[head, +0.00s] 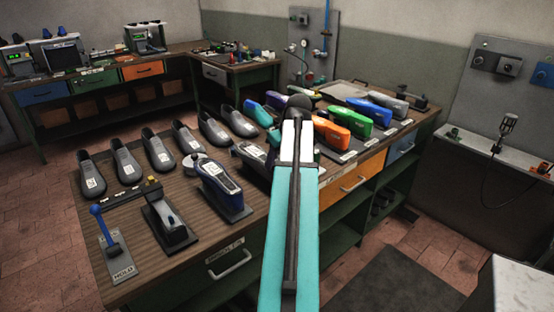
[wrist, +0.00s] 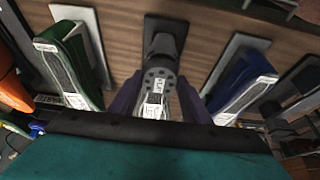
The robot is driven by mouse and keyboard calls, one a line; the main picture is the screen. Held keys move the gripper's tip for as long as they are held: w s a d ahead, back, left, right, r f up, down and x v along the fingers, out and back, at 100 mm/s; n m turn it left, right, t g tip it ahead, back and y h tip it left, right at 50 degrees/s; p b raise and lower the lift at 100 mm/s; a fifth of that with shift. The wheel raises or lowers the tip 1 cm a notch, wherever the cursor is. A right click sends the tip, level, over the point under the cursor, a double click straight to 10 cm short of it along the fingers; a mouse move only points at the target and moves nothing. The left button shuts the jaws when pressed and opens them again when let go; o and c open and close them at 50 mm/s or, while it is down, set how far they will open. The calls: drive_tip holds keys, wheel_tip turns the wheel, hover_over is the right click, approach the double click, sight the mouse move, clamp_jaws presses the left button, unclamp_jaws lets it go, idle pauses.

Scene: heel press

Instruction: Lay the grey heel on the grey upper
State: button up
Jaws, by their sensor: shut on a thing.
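In the wrist view my gripper (wrist: 160,79) is shut on the grey heel (wrist: 160,74), a rounded piece with small dark dots, between its two dark purple fingers. The grey upper (wrist: 165,45) lies below and in line with it on a grey plate, with a pale label near the fingers. I cannot tell whether the heel touches the upper. In the head view the grey upper (head: 250,154) stands in the front row, partly behind my teal arm. My arm hides most of the gripper and the heel there.
A green upper (wrist: 80,60) and a blue upper (wrist: 238,80) stand close on either side on plates. The blue one also shows in the head view (head: 220,183). Several loose grey shoes (head: 158,150) line the bench's left. An orange piece (head: 332,136) stands right of my arm.

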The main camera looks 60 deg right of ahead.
drive_tip(key=o, duration=1.1)
drive_tip(key=shift+f, duration=0.1)
drive_tip(key=shift+o, duration=0.2)
drive_tip(key=b+v, duration=0.2)
drive_tip(key=v, duration=1.2)
drive_tip(key=shift+b, duration=0.3)
drive_tip(key=shift+f, duration=0.1)
